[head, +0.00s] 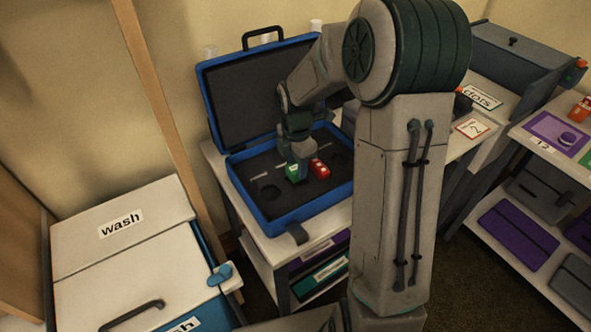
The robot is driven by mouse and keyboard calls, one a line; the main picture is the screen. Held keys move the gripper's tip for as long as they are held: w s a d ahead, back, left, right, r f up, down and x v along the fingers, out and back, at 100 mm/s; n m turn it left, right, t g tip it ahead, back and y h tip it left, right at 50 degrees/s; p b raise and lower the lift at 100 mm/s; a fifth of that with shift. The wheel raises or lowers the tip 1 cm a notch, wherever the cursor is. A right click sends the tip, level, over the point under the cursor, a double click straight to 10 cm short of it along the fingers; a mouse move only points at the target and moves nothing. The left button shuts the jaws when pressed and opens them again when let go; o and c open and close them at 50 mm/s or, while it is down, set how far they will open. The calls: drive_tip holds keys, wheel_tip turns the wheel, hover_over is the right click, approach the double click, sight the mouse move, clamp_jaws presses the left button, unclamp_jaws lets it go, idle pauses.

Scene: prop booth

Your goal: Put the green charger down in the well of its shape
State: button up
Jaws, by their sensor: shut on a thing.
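The green charger (292,174) is a small green block in the blue case, low over or at the dark foam insert. My gripper (297,168) is shut on it from above and hides its top. The open blue case (290,222) stands on a white table, its lid raised against the wall. Its dark foam (285,203) has several cut wells. A round well (269,192) lies empty left of the charger. Whether the charger is inside a well or just above one, I cannot tell.
A red block (319,168) sits in the foam just right of my gripper. A white bin labelled "wash" (122,223) stands at the left front. The raised lid (248,97) closes off the back of the case. A shelf (530,225) with purple and grey cases stands at right.

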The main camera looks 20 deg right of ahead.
sight(296, 167)
drive_tip(key=shift+f, duration=1.3)
drive_tip(key=shift+f, duration=0.1)
drive_tip(key=shift+f, duration=0.25)
drive_tip(key=o, duration=1)
drive_tip(key=shift+r, duration=0.1)
